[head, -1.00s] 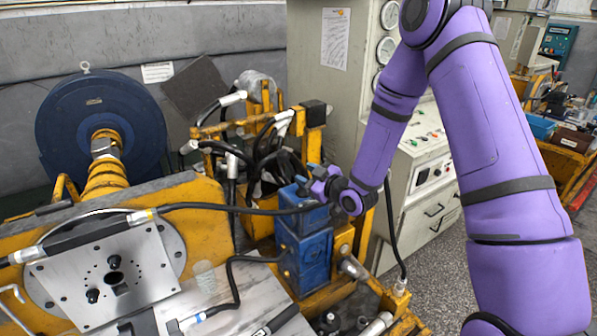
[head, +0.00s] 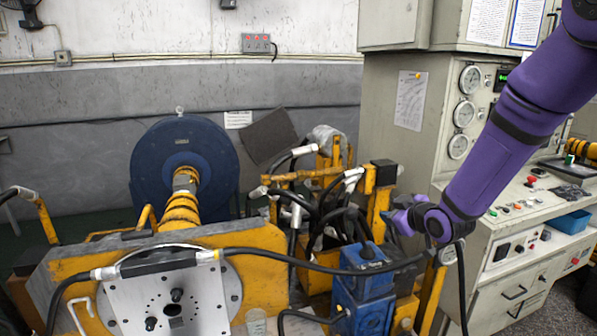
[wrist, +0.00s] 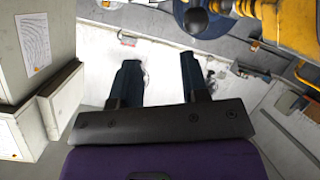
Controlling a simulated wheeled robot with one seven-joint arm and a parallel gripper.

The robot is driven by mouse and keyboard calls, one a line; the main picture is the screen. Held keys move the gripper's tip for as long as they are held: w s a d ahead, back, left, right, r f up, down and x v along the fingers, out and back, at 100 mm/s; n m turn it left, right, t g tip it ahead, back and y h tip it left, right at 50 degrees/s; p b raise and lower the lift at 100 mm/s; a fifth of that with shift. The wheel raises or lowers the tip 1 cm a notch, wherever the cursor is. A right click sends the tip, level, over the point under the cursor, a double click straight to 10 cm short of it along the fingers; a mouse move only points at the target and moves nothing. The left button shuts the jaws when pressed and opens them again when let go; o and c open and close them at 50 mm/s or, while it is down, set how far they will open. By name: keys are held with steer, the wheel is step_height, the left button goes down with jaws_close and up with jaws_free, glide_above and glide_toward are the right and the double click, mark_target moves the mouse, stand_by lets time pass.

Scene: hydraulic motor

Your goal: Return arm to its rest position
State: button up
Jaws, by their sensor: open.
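My purple arm (head: 510,125) comes down from the upper right of the head view, in front of the grey control cabinet. My gripper (head: 392,218) is at its lower end, in line with the space just above the blue valve block (head: 368,262). The head view does not show clearly how far apart they are. In the wrist view, the two dark fingers of my gripper (wrist: 160,75) stand apart with nothing between them. The gripper is open and empty.
The control cabinet (head: 412,165) with gauges and a sloping panel stands behind my arm. A yellow frame with black hoses (head: 330,215) is left of my gripper. A blue motor disc (head: 150,175) and a metal plate (head: 135,305) are further left. Grey wall lies behind.

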steer(key=s+d+r+m+g+h, duration=0.3)
steer(key=s+d+r+m+h, duration=0.15)
steer(key=s+r, duration=0.9)
steer(key=s+r+m+g, duration=0.1)
steer(key=s+m+g, duration=0.1)
steer(key=s, duration=0.9)
steer(key=s+r+m+g, duration=0.2)
steer(key=s+m, duration=0.1)
steer(key=s, duration=0.9)
steer(key=shift+d+r+g, duration=0.3)
steer(key=shift+g, duration=0.1)
